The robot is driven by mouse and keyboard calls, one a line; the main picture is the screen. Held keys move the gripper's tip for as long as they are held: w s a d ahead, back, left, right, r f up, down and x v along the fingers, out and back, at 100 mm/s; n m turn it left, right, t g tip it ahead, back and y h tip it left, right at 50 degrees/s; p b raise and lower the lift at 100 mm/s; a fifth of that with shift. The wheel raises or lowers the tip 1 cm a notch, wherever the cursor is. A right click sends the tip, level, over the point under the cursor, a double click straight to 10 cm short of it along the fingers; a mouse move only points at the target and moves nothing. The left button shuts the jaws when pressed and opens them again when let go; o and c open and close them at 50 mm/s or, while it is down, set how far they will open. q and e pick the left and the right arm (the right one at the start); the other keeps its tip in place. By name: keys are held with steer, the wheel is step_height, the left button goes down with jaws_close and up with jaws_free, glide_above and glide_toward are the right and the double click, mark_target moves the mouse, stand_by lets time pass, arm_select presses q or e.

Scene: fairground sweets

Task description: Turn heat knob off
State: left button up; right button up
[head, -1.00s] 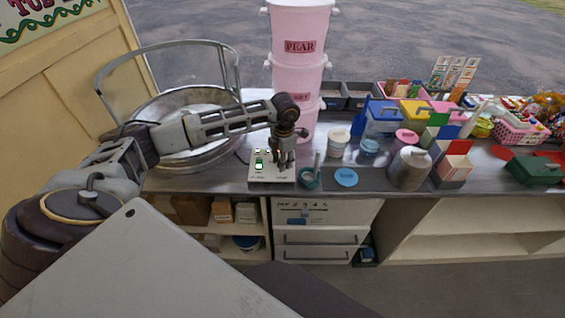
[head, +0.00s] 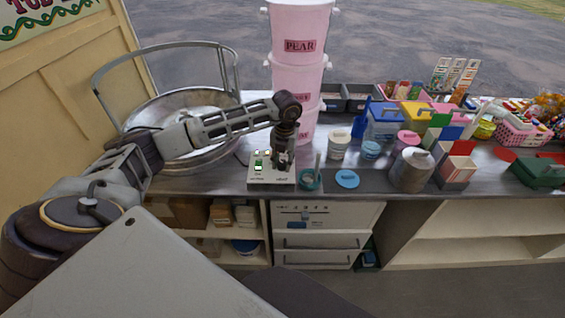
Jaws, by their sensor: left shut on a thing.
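A small white control box (head: 258,184) with a green-lit switch (head: 258,167) stands near the counter's front edge, beside the metal bowl. My left gripper (head: 283,166) points down over the right part of this box. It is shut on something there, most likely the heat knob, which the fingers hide. The knob's setting cannot be seen. My right gripper is not in view.
A large metal bowl (head: 158,165) with a raised hoop stands left of the box. Stacked pink buckets (head: 298,75) rise behind it. A teal cup (head: 309,180) and a blue lid (head: 347,179) lie close on the right. Tubs and a metal canister (head: 411,170) crowd the counter further right.

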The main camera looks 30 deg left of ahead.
mark_target(284, 162)
arm_select(q)
steer(key=shift+w+r+n, duration=0.1)
steer(key=shift+n, duration=2.5)
steer(key=o, duration=1)
steer(key=shift+w+d+r, duration=0.1)
steer(key=shift+r, duration=2.85)
steer(key=shift+w+d+r, duration=0.1)
steer(key=shift+r, duration=2.85)
